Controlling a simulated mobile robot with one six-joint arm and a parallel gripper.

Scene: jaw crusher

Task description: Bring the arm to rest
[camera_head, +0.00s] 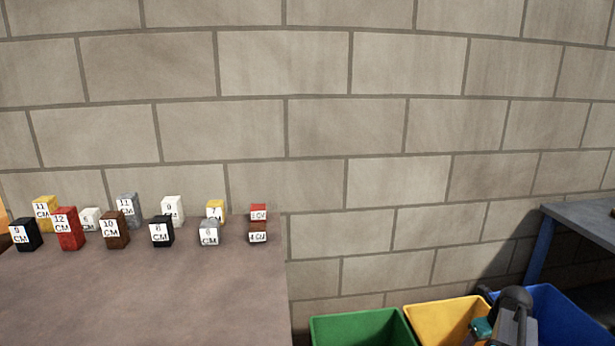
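Part of my arm (512,318) shows at the bottom right edge, a grey and dark link with a teal piece. It stands in front of the yellow bin and the blue bin in the picture. The rest of the arm is cut off by the lower edge. I cannot make out my gripper or its fingers in this view.
A brown table (140,290) at left holds several labelled blocks along its back, including a red block (68,228); its front is clear. Green (360,328), yellow (440,315) and blue (560,318) bins stand lower right. A grey bench (585,220) is far right; a block wall (330,120) is behind.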

